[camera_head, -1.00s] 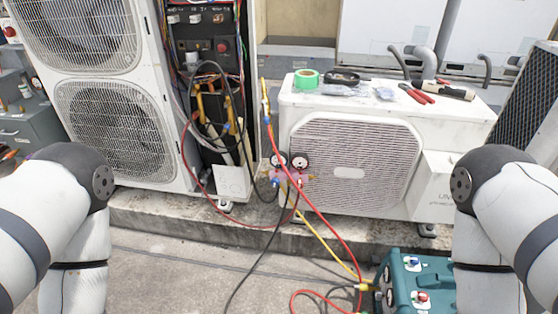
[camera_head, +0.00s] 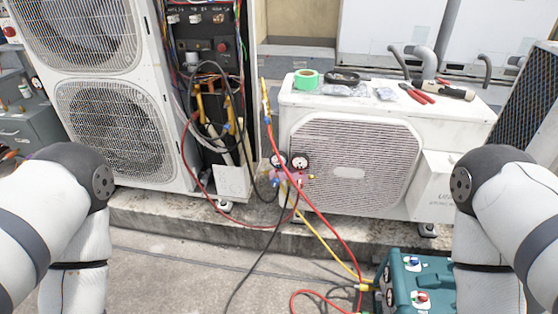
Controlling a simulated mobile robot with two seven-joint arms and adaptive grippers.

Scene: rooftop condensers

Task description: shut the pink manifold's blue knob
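The pink manifold (camera_head: 291,176) hangs in front of the left side of the small white condenser. It carries two round gauges (camera_head: 300,162) on top. Its blue knob (camera_head: 275,183) is at its left end, small in this view; whether it is open or shut cannot be told. Black, red and yellow hoses run from the manifold. My two arms come in at the left and right edges, bent downward. Neither gripper shows; both are outside the frame.
The small white condenser (camera_head: 405,117) bears green tape (camera_head: 306,80), pliers (camera_head: 416,93) and other items. A tall condenser unit (camera_head: 112,130) with an open wiring panel stands left. A teal machine (camera_head: 425,283) sits on the floor at front right. Hoses cross the floor.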

